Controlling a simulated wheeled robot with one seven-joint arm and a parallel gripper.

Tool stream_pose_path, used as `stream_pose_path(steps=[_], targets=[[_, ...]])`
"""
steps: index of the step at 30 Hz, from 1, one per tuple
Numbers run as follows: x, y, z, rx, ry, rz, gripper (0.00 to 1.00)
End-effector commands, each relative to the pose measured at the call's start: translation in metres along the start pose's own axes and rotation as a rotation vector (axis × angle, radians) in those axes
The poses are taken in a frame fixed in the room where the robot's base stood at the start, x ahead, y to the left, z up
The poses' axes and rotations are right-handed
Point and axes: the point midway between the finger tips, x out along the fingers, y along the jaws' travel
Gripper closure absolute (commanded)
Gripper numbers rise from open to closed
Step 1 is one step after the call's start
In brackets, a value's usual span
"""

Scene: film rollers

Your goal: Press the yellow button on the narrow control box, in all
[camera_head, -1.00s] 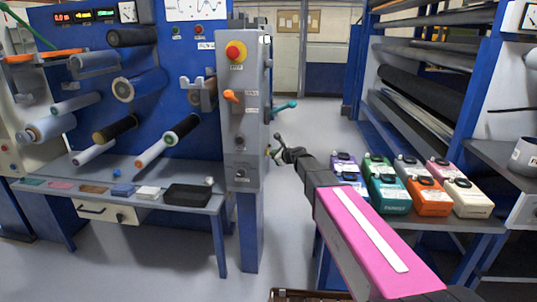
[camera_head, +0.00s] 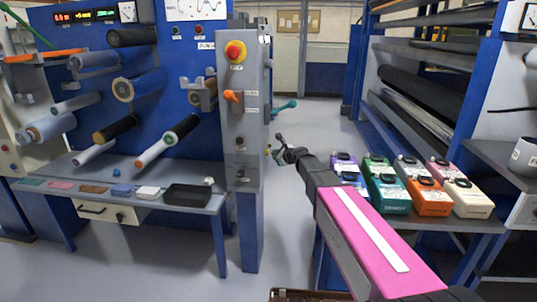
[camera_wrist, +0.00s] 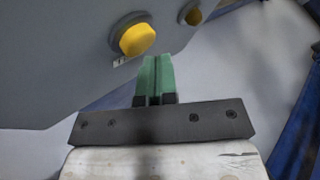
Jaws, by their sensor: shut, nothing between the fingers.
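The narrow control box (camera_head: 241,120) is the tall grey housing on a blue post in the middle of the head view. In the wrist view a round yellow button (camera_wrist: 138,39) sticks out of its grey face (camera_wrist: 60,60). My gripper (camera_wrist: 155,60) is shut and empty, its green fingers side by side. In the picture the fingertips lie just below and right of the yellow button, seemingly apart from it. In the head view my gripper (camera_head: 272,151) is small beside the box's right side, and the button is hard to make out there.
A second, partly shaded yellowish knob (camera_wrist: 192,14) sits right of the button. Several coloured boxes (camera_head: 388,193) stand on the right bench.

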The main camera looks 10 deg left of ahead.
Motion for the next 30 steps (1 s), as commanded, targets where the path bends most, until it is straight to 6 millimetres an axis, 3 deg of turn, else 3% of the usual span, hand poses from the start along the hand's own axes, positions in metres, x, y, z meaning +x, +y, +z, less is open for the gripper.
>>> stream_pose_path(steps=[17, 30], targets=[[-0.008, -0.005, -0.006, 0.001, 0.001, -0.001, 1.0], [-0.033, -0.024, -0.024, 0.001, 0.0, -0.001, 1.0]])
